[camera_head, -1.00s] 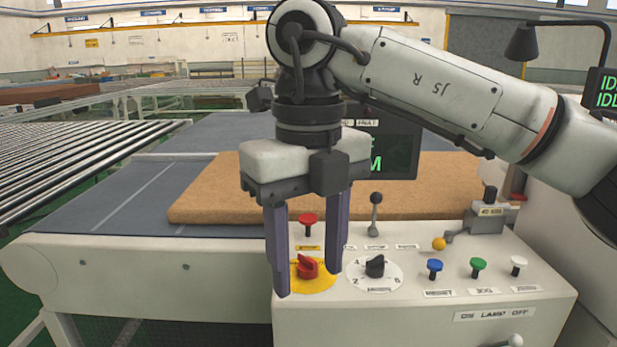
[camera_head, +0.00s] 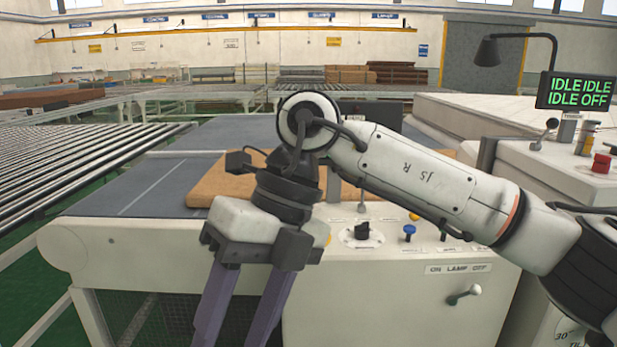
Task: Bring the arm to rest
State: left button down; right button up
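My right arm comes in from the right. Its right gripper (camera_head: 235,322) hangs in front of the left end of the control panel (camera_head: 400,295), with its fingers pointing down and slightly left. The two purple fingers are apart, with nothing seen between them. The lowest finger ends are cut off by the picture's bottom edge. My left gripper is not in view.
A brown mattress (camera_head: 225,182) lies on the grey conveyor (camera_head: 120,192) behind the arm. The panel has a black dial (camera_head: 361,232), a blue button (camera_head: 409,231) and a lever (camera_head: 464,294). A display (camera_head: 575,92) reads IDLE at right. Rollers (camera_head: 70,160) run along the left.

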jog(key=s+a+r+m+g+y, duration=0.5)
jog(key=a+y, duration=0.4)
jog(key=y, duration=0.5)
jog(key=w+d+f+m+t+y+p, duration=0.1)
jog(key=w+d+f+m+t+y, duration=0.1)
jog(key=w+d+m+t, duration=0.55)
jog(key=w+d+f+m+t+y+p, duration=0.15)
jog(key=w+m+t, duration=0.35)
jog(key=m+t, duration=0.65)
jog(key=w+d+f+m+t+h, duration=0.1)
jog(key=d+f+m+t+h, duration=0.1)
jog(key=d+f+m+h, duration=0.4)
jog(key=d+f+m+t+h, duration=0.2)
jog(key=f+m+h, duration=0.1)
jog(key=f, duration=0.5)
jog(key=w+d+f+m+t+h, duration=0.1)
jog(key=d+f+m+t+h, duration=0.1)
jog(key=d+f+m+h, duration=0.4)
jog(key=s+d+f+m+g+h, duration=0.1)
jog(key=s+d+f+g, duration=0.3)
jog(key=s+f, duration=0.5)
jog(key=s+d+f+m+g+h, duration=0.2)
jog(key=s+d+f+g+h, duration=0.1)
jog(key=s+f, duration=0.7)
notch_tip(320, 180, down, 4)
jog(key=d+g, duration=0.1)
jog(key=d, duration=0.1)
jog(key=shift+d, duration=0.35)
